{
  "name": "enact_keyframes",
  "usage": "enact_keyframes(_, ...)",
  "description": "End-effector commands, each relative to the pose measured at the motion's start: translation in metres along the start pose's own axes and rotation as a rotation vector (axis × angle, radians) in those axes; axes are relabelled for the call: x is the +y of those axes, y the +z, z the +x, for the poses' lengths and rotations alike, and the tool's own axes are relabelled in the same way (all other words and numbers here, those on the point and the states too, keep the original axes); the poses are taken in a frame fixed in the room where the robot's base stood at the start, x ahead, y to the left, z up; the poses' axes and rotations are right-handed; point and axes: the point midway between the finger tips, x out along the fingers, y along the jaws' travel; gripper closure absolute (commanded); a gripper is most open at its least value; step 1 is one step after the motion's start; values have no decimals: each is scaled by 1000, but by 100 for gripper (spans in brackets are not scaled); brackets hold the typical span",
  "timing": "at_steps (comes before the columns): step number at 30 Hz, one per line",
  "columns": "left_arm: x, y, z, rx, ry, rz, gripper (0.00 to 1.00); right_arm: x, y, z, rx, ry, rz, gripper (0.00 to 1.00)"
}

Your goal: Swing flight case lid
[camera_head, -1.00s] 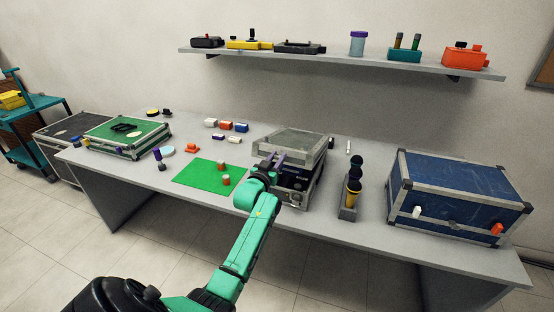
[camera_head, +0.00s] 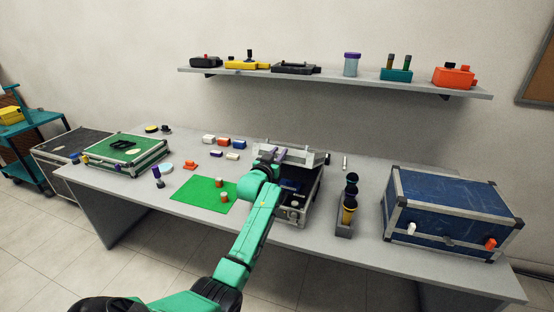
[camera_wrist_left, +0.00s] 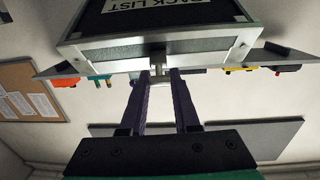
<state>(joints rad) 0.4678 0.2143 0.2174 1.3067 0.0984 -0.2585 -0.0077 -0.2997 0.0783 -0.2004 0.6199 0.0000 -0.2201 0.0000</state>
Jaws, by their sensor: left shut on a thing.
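The grey flight case (camera_head: 307,200) stands open in the middle of the table in the head view. Its lid (camera_head: 312,159) is tilted up at the back. Dark contents show inside the case, partly hidden by my arm. My left gripper (camera_head: 270,156), with purple fingers, is at the lid's front edge. In the left wrist view its fingertips (camera_wrist_left: 160,80) are shut on a small metal part at the middle of the lid's edge. The lid's dark inside (camera_wrist_left: 160,20) carries a white label reading "PACK LIST", seen upside down. My right gripper is not in view.
A microphone holder (camera_head: 345,226) stands right of the case, then a large blue case (camera_head: 450,205). A green mat (camera_head: 200,196) lies to the left, with small blocks behind it. A green-topped case (camera_head: 125,150) is farther left. The shelf (camera_head: 340,77) hangs above.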

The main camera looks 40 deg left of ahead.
Motion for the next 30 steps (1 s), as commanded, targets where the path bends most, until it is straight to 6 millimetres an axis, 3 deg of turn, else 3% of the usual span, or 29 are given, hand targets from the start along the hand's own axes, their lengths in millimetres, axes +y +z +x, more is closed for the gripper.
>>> enact_keyframes(1, 0, -11, 3, 11, -1, 1, 100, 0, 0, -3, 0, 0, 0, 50)
enact_keyframes(9, 0, -31, 14, 11, 0, 0, 100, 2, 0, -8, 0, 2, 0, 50)
enact_keyframes(22, 0, -36, 19, 11, -1, 0, 100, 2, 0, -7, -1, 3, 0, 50)
enact_keyframes(30, 0, -52, 35, 13, 0, 1, 100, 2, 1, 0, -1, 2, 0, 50)
